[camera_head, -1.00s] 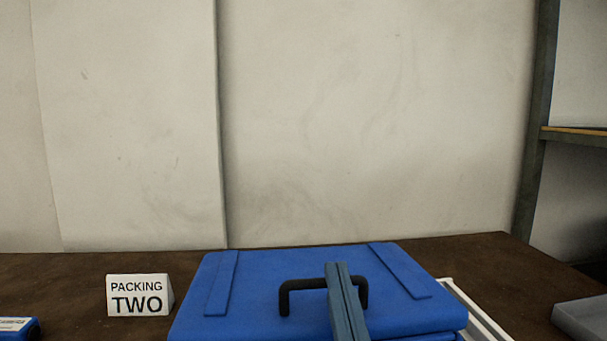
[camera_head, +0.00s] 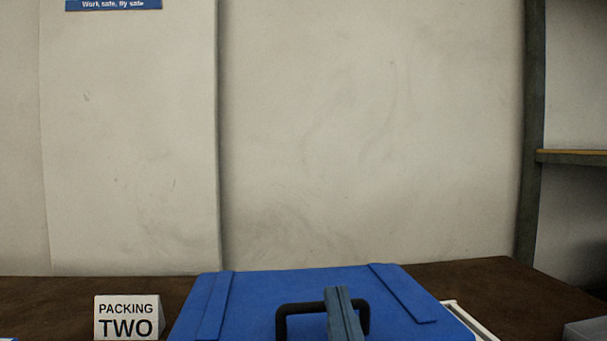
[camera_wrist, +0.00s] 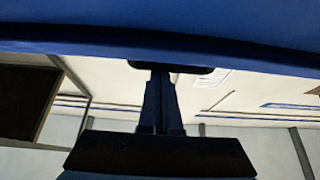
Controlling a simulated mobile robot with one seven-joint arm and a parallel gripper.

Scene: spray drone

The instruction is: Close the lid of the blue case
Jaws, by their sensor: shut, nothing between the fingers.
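The blue case (camera_head: 250,300) lies on the brown table, cut off by the lower edge of the head view. Its lid shows a broad blue top with two raised bands and a black handle (camera_head: 283,318). The lid's front edge is out of frame, so whether it is fully down cannot be told. My gripper (camera_head: 338,291) is shut and empty, its fingers overlapping the handle in the picture. In the wrist view the fingers (camera_wrist: 160,75) reach up to the blue surface (camera_wrist: 160,42) and a dark part; contact is unclear.
A white "PACKING TWO" sign (camera_head: 127,319) stands left of the case. A white-rimmed object (camera_head: 470,322) lies close to its right side. A grey object (camera_head: 588,330) is at the far right. A wall stands behind the table, with a shelf frame (camera_head: 532,130) at right.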

